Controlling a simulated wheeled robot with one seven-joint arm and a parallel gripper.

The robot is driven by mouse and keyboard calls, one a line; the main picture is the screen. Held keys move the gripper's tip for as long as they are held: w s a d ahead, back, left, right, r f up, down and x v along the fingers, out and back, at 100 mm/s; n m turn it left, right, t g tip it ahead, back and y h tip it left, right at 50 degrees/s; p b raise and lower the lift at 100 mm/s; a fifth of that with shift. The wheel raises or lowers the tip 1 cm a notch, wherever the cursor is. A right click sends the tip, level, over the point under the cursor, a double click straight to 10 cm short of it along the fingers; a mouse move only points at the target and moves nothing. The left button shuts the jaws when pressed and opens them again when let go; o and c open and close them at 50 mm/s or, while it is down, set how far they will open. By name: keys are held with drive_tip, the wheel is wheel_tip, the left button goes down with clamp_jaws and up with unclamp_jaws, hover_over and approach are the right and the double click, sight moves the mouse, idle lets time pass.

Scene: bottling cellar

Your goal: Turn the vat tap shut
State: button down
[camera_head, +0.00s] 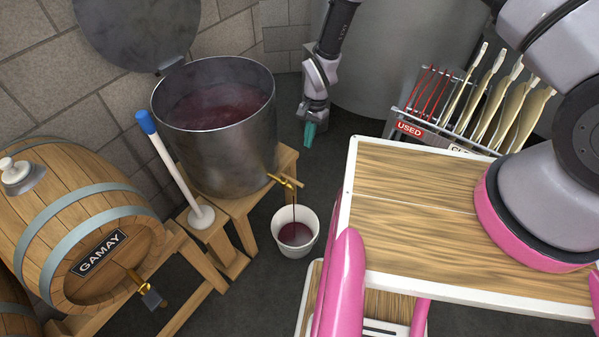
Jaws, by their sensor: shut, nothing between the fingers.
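The steel vat (234,140) stands open on a wooden stand and holds dark red liquid. Its small brass tap (284,181) sticks out low on the right side. A thin red stream runs down from the tap into a white bucket (284,245) on the floor, which has red liquid in it. My gripper (308,140) has teal fingertips and hangs pointing down, to the right of the vat and above and behind the tap in the picture. It is shut and empty, apart from the tap.
A wooden barrel (80,225) labelled GAMAY, with its own tap (148,292), lies at the left. A blue-handled plunger-like tool (175,165) stands beside the vat. At the right are a rack (430,135) marked USED and a large grey tank (390,60).

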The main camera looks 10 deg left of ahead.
drive_tip(key=shift+f, duration=0.1)
drive_tip(key=s+a+f, duration=0.2)
drive_tip(key=s+f, duration=0.3)
drive_tip(key=f, duration=0.6)
drive_tip(key=shift+f, duration=0.4)
